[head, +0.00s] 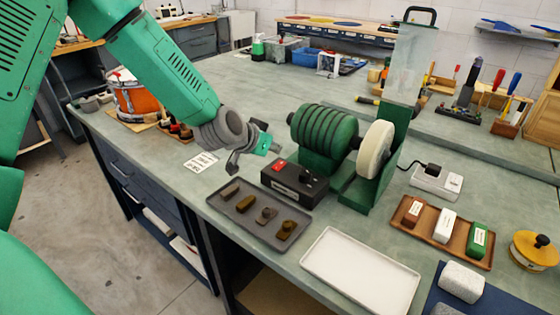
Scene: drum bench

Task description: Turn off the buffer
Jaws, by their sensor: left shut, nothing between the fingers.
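The buffer (324,135) is a ribbed green motor with a white buffing wheel (375,150) on its right side, in a green stand. A black control box (288,184) sits in front of it, with a red switch (279,164) at the left of its top and a dark knob (306,178) at the right. I cannot tell the switch's position or whether the wheel spins. My left gripper (252,151) is shut and empty, just left of and behind the red switch, apparently above the bench. My right gripper is out of view.
A grey tray (235,206) with several small dark parts lies in front of the box. An empty white tray (345,282) is at the front. A wooden tray (462,252) holds three bars at right. An orange drum (133,98) stands at left.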

